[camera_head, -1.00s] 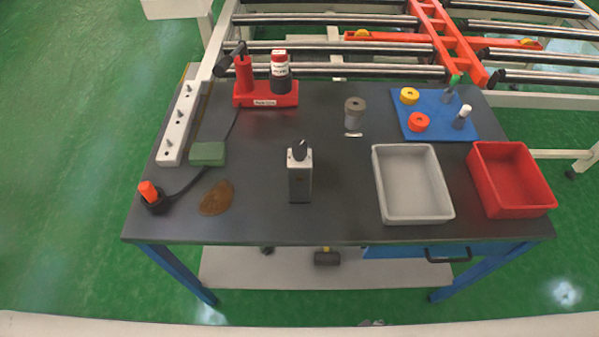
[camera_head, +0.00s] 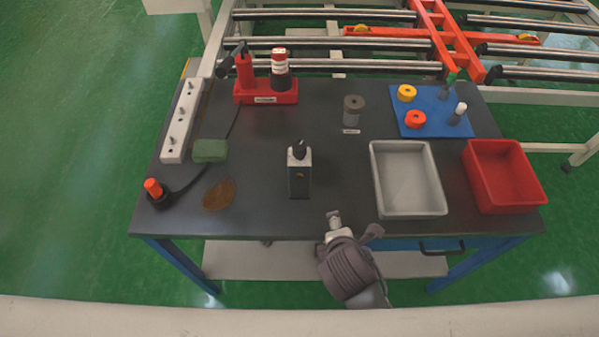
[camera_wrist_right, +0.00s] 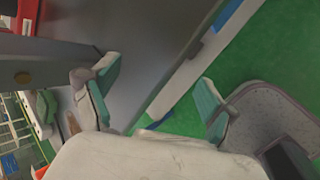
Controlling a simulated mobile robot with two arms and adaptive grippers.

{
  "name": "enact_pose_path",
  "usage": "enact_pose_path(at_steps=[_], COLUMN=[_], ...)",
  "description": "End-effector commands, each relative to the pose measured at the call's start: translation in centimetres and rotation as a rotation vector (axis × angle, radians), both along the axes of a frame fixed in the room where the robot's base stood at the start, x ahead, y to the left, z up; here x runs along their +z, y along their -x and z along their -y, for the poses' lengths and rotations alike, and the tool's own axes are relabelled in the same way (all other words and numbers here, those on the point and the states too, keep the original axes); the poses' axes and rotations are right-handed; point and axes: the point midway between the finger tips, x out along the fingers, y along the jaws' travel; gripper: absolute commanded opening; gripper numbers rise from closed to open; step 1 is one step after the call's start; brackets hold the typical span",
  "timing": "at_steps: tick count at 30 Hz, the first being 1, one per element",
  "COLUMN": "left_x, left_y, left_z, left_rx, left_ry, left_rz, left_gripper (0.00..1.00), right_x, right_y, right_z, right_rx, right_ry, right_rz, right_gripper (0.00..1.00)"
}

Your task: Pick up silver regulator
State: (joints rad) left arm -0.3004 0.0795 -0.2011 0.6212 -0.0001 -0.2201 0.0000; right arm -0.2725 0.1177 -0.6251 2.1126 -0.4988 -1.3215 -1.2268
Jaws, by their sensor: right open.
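The silver regulator (camera_head: 299,177), an upright silver-grey block with a black knob on top, stands on the dark table in the head view, front of centre. My right gripper (camera_head: 353,225) is at the table's front edge, to the right of the regulator and nearer to me, apart from it. In the right wrist view the gripper (camera_wrist_right: 157,92) is open, with nothing between its green-padded fingers. A grey block with a round spot (camera_wrist_right: 30,72) at the left of that view looks like the regulator. My left gripper is not in view.
A grey tray (camera_head: 441,203) and a red tray (camera_head: 535,190) stand to the right. The tabletop around the regulator is clear.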

Motion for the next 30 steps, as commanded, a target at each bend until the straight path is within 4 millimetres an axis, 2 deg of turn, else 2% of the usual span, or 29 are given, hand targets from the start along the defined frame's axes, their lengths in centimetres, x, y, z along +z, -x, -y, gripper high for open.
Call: enact_pose_path(at_steps=[3,6,9,12,17,24,30], left_x=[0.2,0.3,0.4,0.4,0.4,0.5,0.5], left_y=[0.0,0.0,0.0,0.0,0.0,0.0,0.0], left_z=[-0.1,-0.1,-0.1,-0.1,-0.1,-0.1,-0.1], left_rx=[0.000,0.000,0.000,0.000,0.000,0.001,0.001], left_ry=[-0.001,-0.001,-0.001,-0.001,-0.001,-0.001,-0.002], left_rz=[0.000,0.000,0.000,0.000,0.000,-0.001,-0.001], left_gripper=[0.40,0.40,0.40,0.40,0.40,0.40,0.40], right_x=[2.9,5.3,7.3,8.4,8.4,6.1,4.9], right_y=[-1.6,-2.4,-2.7,-2.8,-3.8,-7.9,-10.0], right_z=[-3.2,-5.8,-7.7,-8.8,-9.3,-9.2,-9.2], right_rx=[0.318,0.569,0.742,0.837,0.882,0.879,0.879], right_ry=[0.266,0.525,0.740,0.877,0.947,0.943,0.940], right_rz=[0.106,0.195,0.263,0.302,0.318,0.316,0.314], right_gripper=[0.85,0.85,0.85,0.85,0.85,0.85,0.85])
